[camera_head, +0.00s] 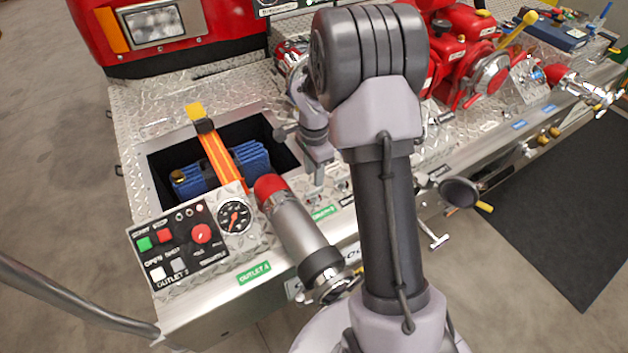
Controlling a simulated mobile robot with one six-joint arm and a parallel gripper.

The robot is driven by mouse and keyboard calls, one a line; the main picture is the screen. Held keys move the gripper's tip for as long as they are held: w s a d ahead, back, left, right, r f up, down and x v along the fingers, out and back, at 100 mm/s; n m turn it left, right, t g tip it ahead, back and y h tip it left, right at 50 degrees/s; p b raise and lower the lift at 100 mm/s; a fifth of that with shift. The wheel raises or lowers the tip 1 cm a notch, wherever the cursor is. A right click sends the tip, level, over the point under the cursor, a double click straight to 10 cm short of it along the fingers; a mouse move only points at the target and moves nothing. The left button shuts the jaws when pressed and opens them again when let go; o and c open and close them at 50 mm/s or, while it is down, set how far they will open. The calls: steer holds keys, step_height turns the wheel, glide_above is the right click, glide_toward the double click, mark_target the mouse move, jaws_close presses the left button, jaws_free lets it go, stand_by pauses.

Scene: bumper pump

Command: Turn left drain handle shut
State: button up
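A small chrome T-shaped handle (434,238) sticks out below the front edge of the bumper, just right of my upright arm link. I cannot tell for sure whether it is the left drain handle, and its open or shut position is unclear. My gripper (318,180) points down over the deck, left of my arm link and by the right end of the open bin. It is apart from the T-shaped handle. Its fingers are small and partly hidden, so whether they are open or shut does not show. My arm hides part of the front edge.
A red-tipped metal outlet pipe (298,232) lies left of my arm beside a control panel (180,248) and a gauge (234,216). A bin (160,165) holds blue hose. A red pump (470,45) stands behind right. A black disc (459,192) juts out at the front.

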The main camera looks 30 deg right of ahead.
mark_target(314, 189)
step_height(314, 189, up, 11)
steer(key=p, duration=0.3)
steer(key=shift+f, duration=0.2)
steer(key=s+a+r+n+t+b, duration=0.1)
steer(key=s+a+r+n+t, duration=0.2)
steer(key=s+a+r+n, duration=0.7)
steer(key=s+a+r+n+t+y, duration=0.1)
steer(key=s+a+r, duration=0.1)
steer(key=s+a, duration=0.2)
steer(key=s+a+r+n+t+y, duration=0.1)
steer(key=s+a+r+n, duration=0.1)
steer(key=s, duration=0.7)
steer(key=shift+s+a+r+t, duration=0.15)
steer(key=shift+a+r+t, duration=0.35)
steer(key=shift+a, duration=0.55)
